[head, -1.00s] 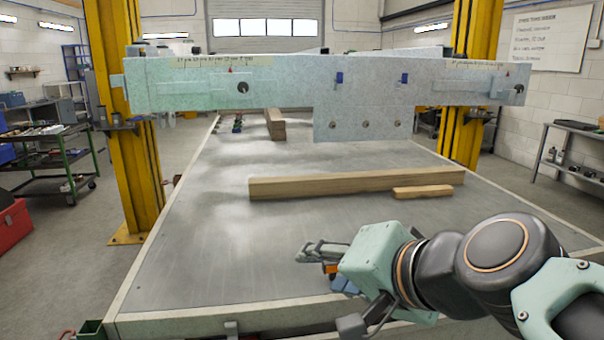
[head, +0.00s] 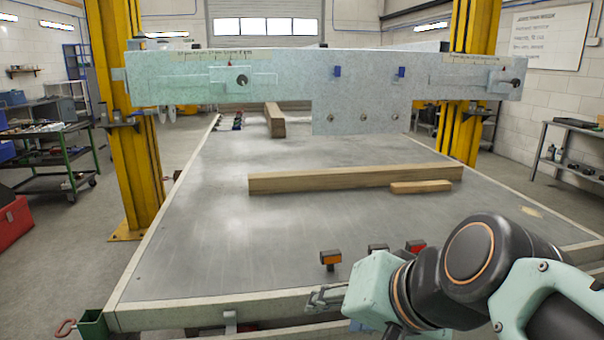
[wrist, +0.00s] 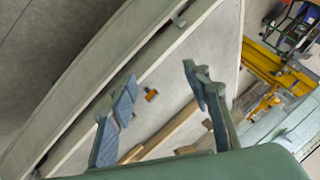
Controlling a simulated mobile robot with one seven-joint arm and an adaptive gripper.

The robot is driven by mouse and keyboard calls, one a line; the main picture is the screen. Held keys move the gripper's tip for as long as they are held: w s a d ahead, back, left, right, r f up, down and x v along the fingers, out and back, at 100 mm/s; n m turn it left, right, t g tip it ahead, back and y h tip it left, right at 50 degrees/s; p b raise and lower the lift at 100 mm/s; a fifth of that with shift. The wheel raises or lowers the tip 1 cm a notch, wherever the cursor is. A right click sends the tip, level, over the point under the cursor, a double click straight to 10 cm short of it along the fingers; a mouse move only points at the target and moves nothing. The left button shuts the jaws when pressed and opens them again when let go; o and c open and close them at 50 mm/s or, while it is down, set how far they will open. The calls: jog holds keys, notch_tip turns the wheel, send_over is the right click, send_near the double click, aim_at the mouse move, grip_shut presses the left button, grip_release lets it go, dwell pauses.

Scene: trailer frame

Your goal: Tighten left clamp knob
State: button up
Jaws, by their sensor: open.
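A pale green beam (head: 280,62) spans the view above the table. A round black knob (head: 242,80) sits on its left part, and another dark knob (head: 516,82) sits at its right end. I cannot tell for certain which part is the left clamp knob. My gripper (head: 326,297) is low at the table's near edge, well below the beam and apart from both knobs. In the wrist view my gripper (wrist: 160,85) has its fingers spread, with nothing held. An orange-topped block (head: 330,257) stands on the table just beyond it; it also shows in the wrist view (wrist: 151,95).
The grey table (head: 200,240) is mostly bare. A long wooden beam (head: 350,179) and a short wooden piece (head: 420,187) lie across it. Red-topped blocks (head: 415,246) stand near my arm. Yellow posts (head: 135,150) rise on both sides. A green box (head: 92,324) is at the near left corner.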

jog(key=s+d+f+n+g+h, duration=0.25)
jog(key=s+d+f+h, duration=0.2)
jog(key=d, duration=0.25)
notch_tip(320, 180, up, 20)
jog(key=d+p, duration=0.1)
jog(key=p, duration=1.9)
jog(key=shift+w+f+t, duration=0.2)
jog(key=shift+t, duration=0.15)
